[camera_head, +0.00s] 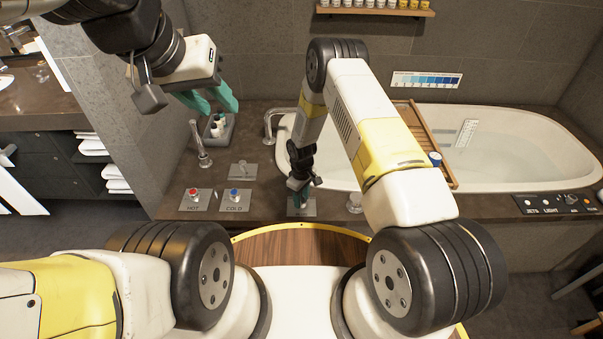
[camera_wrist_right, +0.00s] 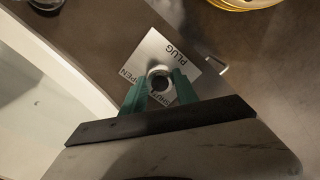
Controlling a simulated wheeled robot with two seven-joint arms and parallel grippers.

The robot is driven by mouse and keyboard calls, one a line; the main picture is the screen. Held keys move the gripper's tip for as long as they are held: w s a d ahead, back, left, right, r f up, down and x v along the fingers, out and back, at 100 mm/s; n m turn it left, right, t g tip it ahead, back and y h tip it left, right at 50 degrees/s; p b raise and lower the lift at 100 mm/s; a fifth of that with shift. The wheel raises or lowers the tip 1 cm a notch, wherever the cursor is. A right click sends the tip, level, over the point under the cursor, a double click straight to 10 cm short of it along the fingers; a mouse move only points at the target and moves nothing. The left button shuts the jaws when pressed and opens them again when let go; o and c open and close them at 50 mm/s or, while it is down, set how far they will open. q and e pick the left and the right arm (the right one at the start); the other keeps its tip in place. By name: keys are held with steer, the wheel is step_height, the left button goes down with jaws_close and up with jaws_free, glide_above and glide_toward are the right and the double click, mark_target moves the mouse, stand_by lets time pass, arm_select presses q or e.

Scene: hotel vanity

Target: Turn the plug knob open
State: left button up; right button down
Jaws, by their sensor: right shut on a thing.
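In the head view the plug plate (camera_head: 302,210) shows on the tub deck, with the knob mostly hidden by my right gripper (camera_head: 300,188). My left gripper (camera_head: 214,106) is raised at the upper left, with its green fingers apart and nothing between them.
The bathtub (camera_head: 520,140) carries a wooden tray (camera_head: 425,140).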

steer(key=m, duration=0.3)
steer(key=shift+m, duration=2.1)
steer(key=c, duration=0.9)
jaws_free()
steer(key=shift+c, duration=0.2)
step_height(320, 180, up, 8)
steer(key=shift+f, duration=0.1)
